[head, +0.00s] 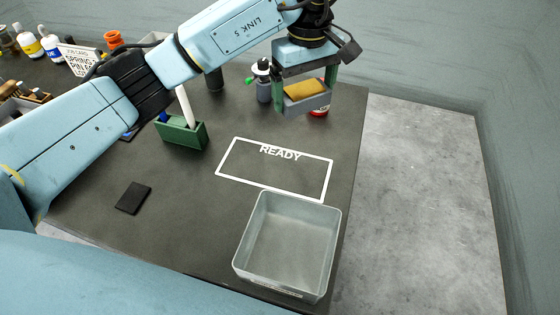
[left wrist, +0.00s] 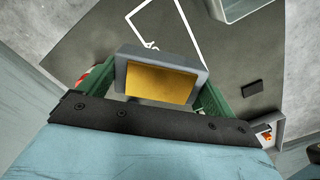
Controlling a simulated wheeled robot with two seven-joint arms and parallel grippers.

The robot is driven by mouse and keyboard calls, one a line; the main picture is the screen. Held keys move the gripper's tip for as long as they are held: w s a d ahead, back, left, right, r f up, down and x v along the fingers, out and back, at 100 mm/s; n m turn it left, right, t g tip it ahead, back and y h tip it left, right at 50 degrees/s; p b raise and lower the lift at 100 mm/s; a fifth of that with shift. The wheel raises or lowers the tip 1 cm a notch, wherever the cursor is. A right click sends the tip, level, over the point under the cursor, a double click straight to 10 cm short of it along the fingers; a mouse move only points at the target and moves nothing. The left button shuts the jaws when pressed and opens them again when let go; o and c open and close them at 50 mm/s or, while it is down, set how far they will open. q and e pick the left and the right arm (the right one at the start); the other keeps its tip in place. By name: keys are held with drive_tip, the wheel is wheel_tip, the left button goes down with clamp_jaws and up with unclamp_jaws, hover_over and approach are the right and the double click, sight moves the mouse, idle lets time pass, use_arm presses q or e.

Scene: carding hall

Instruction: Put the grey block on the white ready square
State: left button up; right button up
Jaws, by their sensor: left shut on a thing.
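The grey block (head: 309,104) has a tan-yellow face on top. My left gripper (head: 304,92) is shut on it, with green fingers on both sides, and holds it up over the far right part of the dark table. In the left wrist view the grey block (left wrist: 160,56) sits between the fingers, its yellow face toward the camera. The white ready square (head: 222,158) is a white outline marked READY on the table, nearer than the block and empty. Its outline (left wrist: 188,30) also shows at the top of the left wrist view. My right gripper is out of view.
An empty grey metal bin (head: 245,235) stands just in front of the ready square. A green holder (head: 181,133) stands to its left, and a flat black pad (head: 133,198) lies nearer left. A grey bottle (head: 263,88) and a red-labelled container (head: 319,112) stand near the block.

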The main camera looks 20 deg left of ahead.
use_arm(q)
drive_tip(key=b, duration=0.6)
hover_over(298, 170)
wheel_tip(298, 170, down, 9)
wheel_tip(298, 170, down, 9)
drive_tip(key=shift+r+b, duration=0.2)
drive_tip(key=shift+b, duration=0.25)
drive_tip(key=shift+f, duration=2.1)
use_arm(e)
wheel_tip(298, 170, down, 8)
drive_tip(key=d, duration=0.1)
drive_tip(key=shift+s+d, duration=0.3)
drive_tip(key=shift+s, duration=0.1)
use_arm(q)
drive_tip(key=shift+a+f, duration=0.1)
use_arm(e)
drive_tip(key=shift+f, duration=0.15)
use_arm(q)
drive_tip(key=o, duration=1)
drive_tip(key=shift+o, duration=0.2)
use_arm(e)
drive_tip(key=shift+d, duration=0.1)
